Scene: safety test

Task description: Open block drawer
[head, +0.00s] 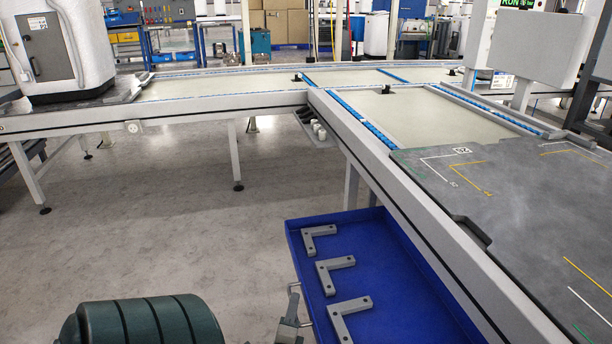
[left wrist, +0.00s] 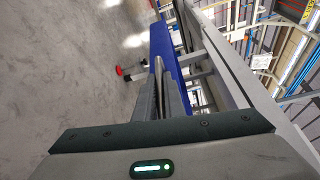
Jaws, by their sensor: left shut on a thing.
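The block drawer (head: 380,245) is a blue tray under the conveyor's edge, pulled out so that its inside shows. Several grey L-shaped blocks (head: 335,265) lie in it. My left gripper (head: 293,318) is at the drawer's left front side, low in the head view. In the left wrist view, its fingers (left wrist: 160,88) are shut on the thin drawer handle (left wrist: 158,66), with the blue drawer wall (left wrist: 163,42) just beyond. The fingertips' grip is partly hidden in the head view. My right gripper is in neither view.
The conveyor frame (head: 400,195) runs above the drawer's right side. A dark grey worktop (head: 520,200) lies on it at the right. A conveyor leg (head: 234,155) stands further back. The grey floor (head: 170,220) left of the drawer is clear.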

